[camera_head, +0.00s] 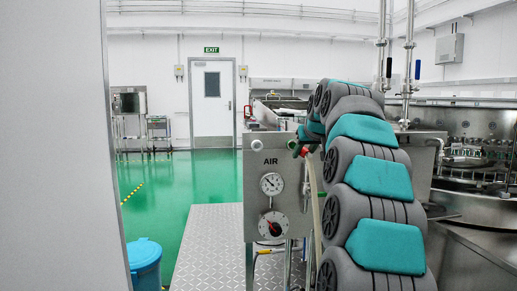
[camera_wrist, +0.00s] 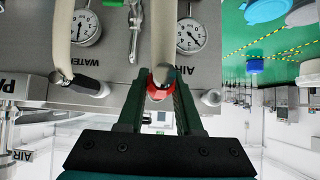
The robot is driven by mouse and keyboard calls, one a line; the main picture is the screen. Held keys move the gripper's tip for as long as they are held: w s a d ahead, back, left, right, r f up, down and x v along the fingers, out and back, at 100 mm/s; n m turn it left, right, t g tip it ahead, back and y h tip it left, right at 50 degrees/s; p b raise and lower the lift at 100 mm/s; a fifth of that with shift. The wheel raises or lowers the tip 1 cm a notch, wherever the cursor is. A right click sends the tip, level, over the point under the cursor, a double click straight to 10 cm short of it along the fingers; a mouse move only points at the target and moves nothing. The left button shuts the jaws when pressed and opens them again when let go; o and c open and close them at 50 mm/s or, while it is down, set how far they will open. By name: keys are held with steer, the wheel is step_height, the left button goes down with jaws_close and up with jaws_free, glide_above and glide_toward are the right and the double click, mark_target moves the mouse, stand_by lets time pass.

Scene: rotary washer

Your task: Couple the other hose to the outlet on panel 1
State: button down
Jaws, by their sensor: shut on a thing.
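In the wrist view, which looks upside down, my gripper (camera_wrist: 161,84) is shut on a pale hose (camera_wrist: 164,35) at its red collar (camera_wrist: 160,88). A bare metal outlet (camera_wrist: 210,97) is by the AIR label, to the right of my gripper and apart from the held hose. Another pale hose (camera_wrist: 62,35) has a dark end (camera_wrist: 85,84) at the WATER side; I cannot tell whether it is fully coupled. In the head view the AIR outlet (camera_head: 257,145) is on the panel (camera_head: 259,190); my arm hides most of my gripper, and a hose (camera_head: 315,195) hangs below.
A blue bin (camera_head: 145,262) stands at the lower left. A grey wall (camera_head: 55,150) fills the left side. Metal plate flooring (camera_head: 205,245) in front of the panel is clear.

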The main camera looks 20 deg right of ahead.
steer(key=shift+w+d+p, duration=0.2)
steer(key=shift+w, duration=0.5)
steer(key=shift+w+d+p, duration=0.2)
steer(key=shift+w, duration=0.55)
steer(key=shift+w+d+p, duration=0.2)
steer(key=shift+w, duration=0.5)
steer(key=shift+s+a+b, duration=0.25)
steer(key=shift+s+b, duration=0.3)
steer(key=shift+s, duration=0.2)
stand_by(0.5)
steer(key=shift+s+a, duration=0.1)
steer(key=shift+s, duration=0.25)
steer(key=shift+s+a+b, duration=0.25)
steer(key=shift+s+b, duration=0.3)
steer(key=shift+s, duration=0.45)
stand_by(1.7)
steer(key=shift+s+a, duration=0.1)
steer(key=shift+s, duration=0.2)
stand_by(1.2)
